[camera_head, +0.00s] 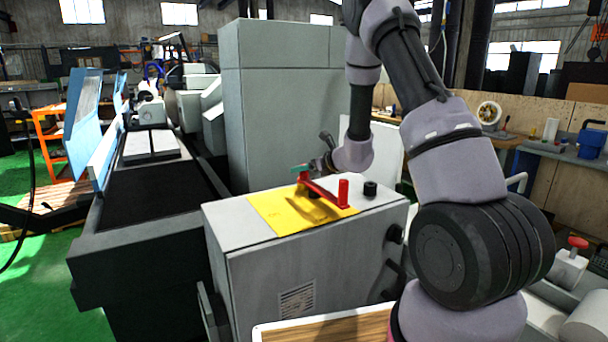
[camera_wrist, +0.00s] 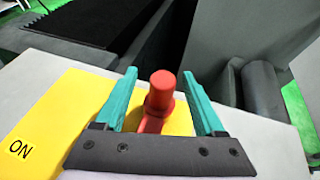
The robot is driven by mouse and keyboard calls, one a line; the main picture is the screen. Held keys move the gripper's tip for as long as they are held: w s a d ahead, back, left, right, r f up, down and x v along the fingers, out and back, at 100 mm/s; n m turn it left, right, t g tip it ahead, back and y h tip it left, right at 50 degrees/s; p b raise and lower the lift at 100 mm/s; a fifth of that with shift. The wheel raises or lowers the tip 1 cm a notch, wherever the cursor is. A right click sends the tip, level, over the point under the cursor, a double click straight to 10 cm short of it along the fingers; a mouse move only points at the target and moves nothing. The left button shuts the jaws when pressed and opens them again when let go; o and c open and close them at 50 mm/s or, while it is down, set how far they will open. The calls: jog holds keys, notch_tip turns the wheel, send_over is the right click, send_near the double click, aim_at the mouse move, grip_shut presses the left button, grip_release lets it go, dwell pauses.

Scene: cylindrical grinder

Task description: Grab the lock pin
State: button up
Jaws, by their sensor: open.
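A red bar with upright red cylinders lies across a yellow plate (camera_head: 285,211) on the grey cabinet. The cylinder at its right end (camera_head: 343,193) stands clear. No label shows which part is the lock pin. My gripper (camera_head: 301,169) is over the bar's left end, its teal fingers apart. In the wrist view, a red cylinder (camera_wrist: 162,90) stands between the open fingers of my gripper (camera_wrist: 159,76), with a visible gap on the right side. The red bar's lower part is hidden behind the gripper body.
A black knob (camera_head: 370,188) stands right of the red bar. A tall grey cabinet (camera_head: 285,100) rises just behind. A dark machine bed (camera_head: 150,200) lies to the left.

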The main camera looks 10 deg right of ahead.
jog(key=x, duration=0.3)
jog(key=shift+w+f, duration=0.25)
jog(key=shift+w, duration=0.15)
grip_shut()
jog(key=shift+r, duration=0.1)
